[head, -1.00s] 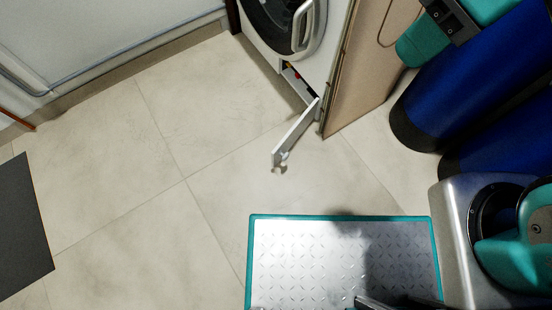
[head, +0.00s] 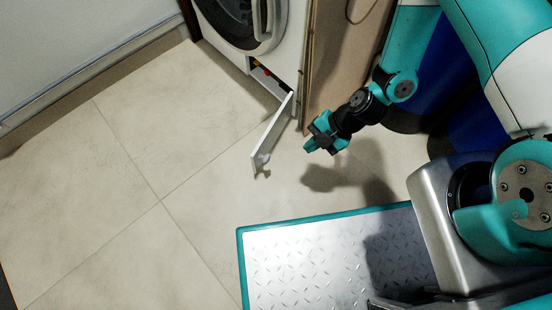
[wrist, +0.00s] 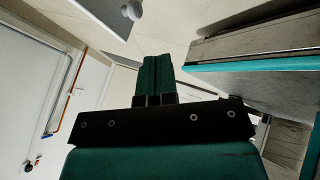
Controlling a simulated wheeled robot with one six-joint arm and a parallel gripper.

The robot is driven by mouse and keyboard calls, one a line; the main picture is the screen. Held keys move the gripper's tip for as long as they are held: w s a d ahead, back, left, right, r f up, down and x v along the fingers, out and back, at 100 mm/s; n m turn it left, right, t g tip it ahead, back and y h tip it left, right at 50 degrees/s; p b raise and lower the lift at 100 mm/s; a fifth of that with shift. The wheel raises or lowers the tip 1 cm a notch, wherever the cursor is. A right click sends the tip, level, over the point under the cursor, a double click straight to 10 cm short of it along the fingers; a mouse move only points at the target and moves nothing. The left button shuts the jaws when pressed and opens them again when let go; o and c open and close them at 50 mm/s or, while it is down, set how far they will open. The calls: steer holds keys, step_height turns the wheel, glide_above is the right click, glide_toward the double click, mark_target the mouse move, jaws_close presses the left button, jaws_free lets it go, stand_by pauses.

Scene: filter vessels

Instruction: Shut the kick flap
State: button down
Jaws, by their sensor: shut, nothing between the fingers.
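The kick flap (head: 270,137) is a narrow white panel at the bottom of the white washing machine (head: 233,58). It stands swung out from the machine over the floor, hinged near the machine's right corner. A small round knob sits near its free end. The opening (head: 272,82) behind it shows small coloured parts. My gripper (head: 308,147) is shut and empty, in the air to the right of the flap and apart from it. In the wrist view the shut fingers (wrist: 157,68) point up, and a white panel with a round knob (wrist: 131,10) shows at the top.
A tan board (head: 338,70) stands right of the machine. Blue cylinders (head: 478,130) stand behind my arm. My metal platform is at the bottom. The tiled floor (head: 130,180) left of the flap is clear.

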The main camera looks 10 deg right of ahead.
steer(key=w+a+r+b+x, duration=0.1)
steer(key=w+b+x, duration=0.1)
steer(key=b+x, duration=0.6)
steer(key=a+f, duration=0.3)
steer(key=shift+f+n, duration=0.3)
steer(key=shift+f, duration=0.05)
steer(key=shift+a, duration=0.25)
